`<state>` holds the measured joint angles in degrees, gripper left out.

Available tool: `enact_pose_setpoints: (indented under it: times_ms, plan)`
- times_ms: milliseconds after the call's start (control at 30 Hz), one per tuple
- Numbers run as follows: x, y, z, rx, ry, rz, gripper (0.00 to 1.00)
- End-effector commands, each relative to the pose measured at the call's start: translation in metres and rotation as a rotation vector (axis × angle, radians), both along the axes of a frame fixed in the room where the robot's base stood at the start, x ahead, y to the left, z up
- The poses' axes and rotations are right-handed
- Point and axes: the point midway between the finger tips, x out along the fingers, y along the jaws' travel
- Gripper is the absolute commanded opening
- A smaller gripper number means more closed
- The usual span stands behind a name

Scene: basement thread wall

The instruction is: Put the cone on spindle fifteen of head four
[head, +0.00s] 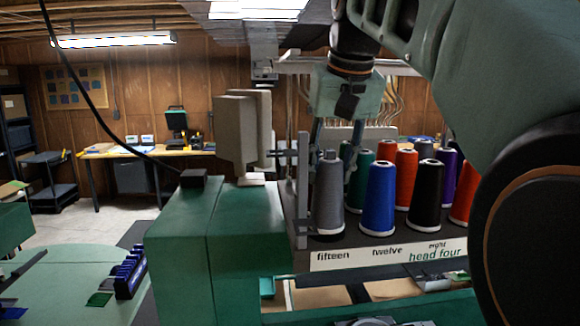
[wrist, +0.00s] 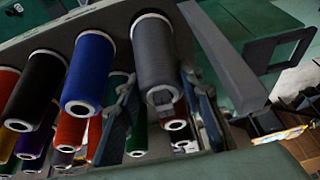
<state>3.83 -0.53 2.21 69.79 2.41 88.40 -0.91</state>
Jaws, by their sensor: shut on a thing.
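The spindle inside is hidden.
Green, orange and purple cones fill the rows behind. A grey upright post (head: 303,190) stands just left of the grey cone. The sign reads "head four" (head: 435,253).

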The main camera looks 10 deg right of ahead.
Motion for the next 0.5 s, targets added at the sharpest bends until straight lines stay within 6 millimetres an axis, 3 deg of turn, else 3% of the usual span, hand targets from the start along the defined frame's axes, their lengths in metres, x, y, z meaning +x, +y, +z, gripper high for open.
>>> enact_pose_setpoints:
  times_ms: [500]
  plan:
    - [-0.001,-0.0002,-0.0025,0.0,-0.001,0.0,0.0]
